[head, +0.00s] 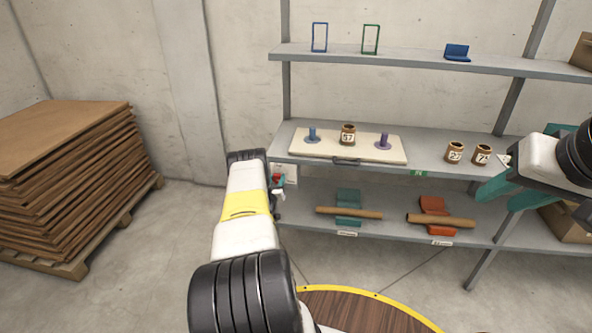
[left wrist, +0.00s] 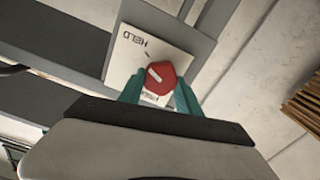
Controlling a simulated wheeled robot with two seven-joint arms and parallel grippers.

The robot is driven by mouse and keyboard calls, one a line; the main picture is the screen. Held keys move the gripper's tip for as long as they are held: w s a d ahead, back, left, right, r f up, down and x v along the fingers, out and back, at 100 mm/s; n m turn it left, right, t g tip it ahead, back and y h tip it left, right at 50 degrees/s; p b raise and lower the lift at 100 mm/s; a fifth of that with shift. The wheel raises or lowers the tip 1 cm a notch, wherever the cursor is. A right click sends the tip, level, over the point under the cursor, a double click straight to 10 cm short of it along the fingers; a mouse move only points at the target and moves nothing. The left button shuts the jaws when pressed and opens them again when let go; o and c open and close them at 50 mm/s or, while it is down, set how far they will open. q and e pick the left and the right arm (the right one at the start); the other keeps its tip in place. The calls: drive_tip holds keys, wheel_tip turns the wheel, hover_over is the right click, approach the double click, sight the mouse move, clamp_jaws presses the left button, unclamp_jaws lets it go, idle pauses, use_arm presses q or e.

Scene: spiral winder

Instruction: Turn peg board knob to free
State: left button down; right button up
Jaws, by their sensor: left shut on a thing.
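The red knob (left wrist: 160,78) sits on a white plate (left wrist: 125,62) marked HELD; a second word is partly hidden by a finger. A short white line shows on the knob's face, on its upper left. My left gripper (left wrist: 158,92) is shut on the knob, with a teal finger on each side. In the head view the knob (head: 277,179) is small, beside my left arm at the shelf's left end. The peg board (head: 380,153) lies on the middle shelf with a blue peg, a purple peg and a brown spool. My right gripper (head: 512,190) is open and empty at the right.
Two brown spools (head: 468,153) stand right of the board. Rods on teal and red cradles (head: 440,220) lie on the lower shelf. Frames and a blue block (head: 457,52) are on the top shelf. A pallet of brown sheets (head: 70,160) stands left. A round wooden table (head: 350,312) is in front.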

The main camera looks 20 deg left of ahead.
use_arm(q)
drive_tip(key=n, duration=0.6)
drive_tip(key=shift+s+a+f, duration=0.1)
drive_tip(key=shift+a, duration=0.1)
drive_tip(key=n, duration=0.5)
drive_tip(key=shift+a+f+n, duration=0.1)
drive_tip(key=shift+n, duration=0.2)
drive_tip(key=n, duration=0.5)
drive_tip(key=shift+f, duration=0.1)
drive_tip(key=n, duration=0.6)
drive_tip(key=shift+f, duration=0.15)
drive_tip(key=shift+n, duration=0.3)
drive_tip(key=c, duration=0.8)
unclamp_jaws()
drive_tip(key=shift+c, duration=0.2)
